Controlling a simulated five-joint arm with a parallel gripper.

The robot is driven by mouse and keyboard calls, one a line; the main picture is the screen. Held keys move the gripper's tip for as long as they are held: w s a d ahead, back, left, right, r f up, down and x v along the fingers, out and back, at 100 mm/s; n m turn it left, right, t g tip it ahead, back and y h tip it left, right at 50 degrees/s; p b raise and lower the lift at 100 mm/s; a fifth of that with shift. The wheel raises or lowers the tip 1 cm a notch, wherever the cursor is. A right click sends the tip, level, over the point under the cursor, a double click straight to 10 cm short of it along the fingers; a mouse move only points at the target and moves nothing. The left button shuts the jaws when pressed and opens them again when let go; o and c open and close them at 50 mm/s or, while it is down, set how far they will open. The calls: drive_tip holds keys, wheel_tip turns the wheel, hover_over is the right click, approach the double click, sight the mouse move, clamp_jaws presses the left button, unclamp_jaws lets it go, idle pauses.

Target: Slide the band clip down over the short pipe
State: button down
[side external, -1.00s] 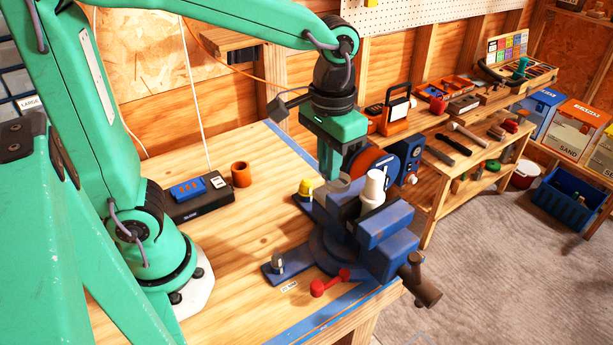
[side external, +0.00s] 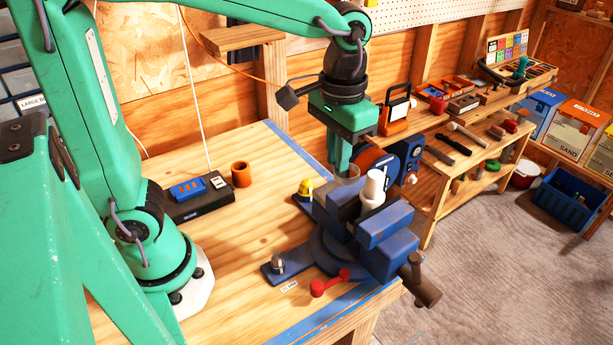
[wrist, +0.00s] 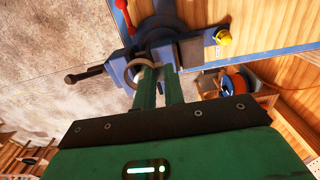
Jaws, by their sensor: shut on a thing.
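The short pipe (side external: 373,188) is white and stands upright in the jaws of the blue vise (side external: 390,222). The clip does not appear to be around the pipe there. In the wrist view the clip (wrist: 135,62) shows at the tips of my gripper (wrist: 157,72), over the vise. The pipe cannot be made out clearly in that view.
A red-ended vise lever (side external: 330,284) and the vise's dark handle (side external: 420,280) stick out at the front. A yellow-topped item (side external: 305,187) stands behind the vise. An orange-brown cup (side external: 241,174) and a black tray (side external: 200,200) are on the bench; its middle is clear.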

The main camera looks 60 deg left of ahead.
drive_tip(key=w+d+r+m, duration=0.1)
drive_tip(key=w+r, duration=0.4)
drive_tip(key=r, duration=0.1)
drive_tip(key=shift+w+d+r, duration=0.15)
drive_tip(key=shift+d+r, duration=0.2)
drive_tip(key=shift+r, duration=0.05)
drive_tip(key=shift+f, duration=0.25)
drive_tip(key=shift+f, duration=2.65)
drive_tip(key=shift+f, duration=1.05)
drive_tip(key=c, duration=1.4)
unclamp_jaws()
wheel_tip(320, 180, up, 8)
